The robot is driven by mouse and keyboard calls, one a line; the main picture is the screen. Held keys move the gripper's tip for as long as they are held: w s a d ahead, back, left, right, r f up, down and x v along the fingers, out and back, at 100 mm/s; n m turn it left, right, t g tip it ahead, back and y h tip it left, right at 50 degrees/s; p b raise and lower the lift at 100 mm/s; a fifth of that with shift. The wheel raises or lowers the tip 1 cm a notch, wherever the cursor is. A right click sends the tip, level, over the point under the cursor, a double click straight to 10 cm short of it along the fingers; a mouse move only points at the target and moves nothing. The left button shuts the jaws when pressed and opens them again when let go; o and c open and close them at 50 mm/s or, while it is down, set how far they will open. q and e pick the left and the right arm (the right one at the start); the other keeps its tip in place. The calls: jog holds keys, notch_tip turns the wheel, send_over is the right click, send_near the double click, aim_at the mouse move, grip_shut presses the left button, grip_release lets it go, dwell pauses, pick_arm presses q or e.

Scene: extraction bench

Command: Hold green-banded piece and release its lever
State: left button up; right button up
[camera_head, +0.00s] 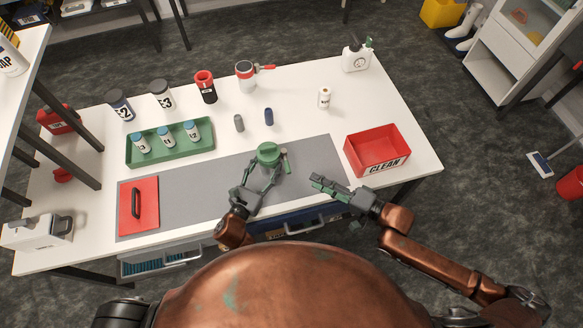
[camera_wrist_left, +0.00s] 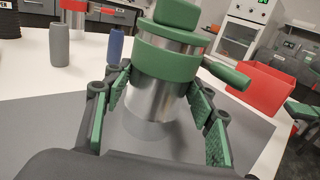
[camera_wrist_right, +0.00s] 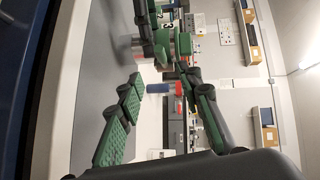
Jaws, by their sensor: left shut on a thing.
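The green-banded piece (camera_head: 268,154) is a silver cylinder with a green cap and band, standing upright over the grey mat. My left gripper (camera_head: 262,177) is shut on its body; in the left wrist view the textured green finger pads flank the silver part (camera_wrist_left: 155,95) below the band. The lever (camera_wrist_left: 227,75) is a green-gripped handle sticking out to the right of the band; it also shows in the head view (camera_head: 286,161). My right gripper (camera_head: 328,185) is open and empty, to the right of the piece and apart from the lever. Its fingers are spread in the right wrist view (camera_wrist_right: 163,110).
A red CLEAN bin (camera_head: 377,150) stands right of the mat (camera_head: 310,155). A green rack (camera_head: 170,142) with several small jars and a red handled plate (camera_head: 138,206) lie to the left. Grey (camera_head: 239,122) and blue (camera_head: 269,116) small cylinders stand behind the piece.

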aim_at(286, 162)
jog(key=x, duration=1)
jog(key=shift+w+a, duration=0.2)
jog(key=shift+a, duration=0.15)
grip_shut()
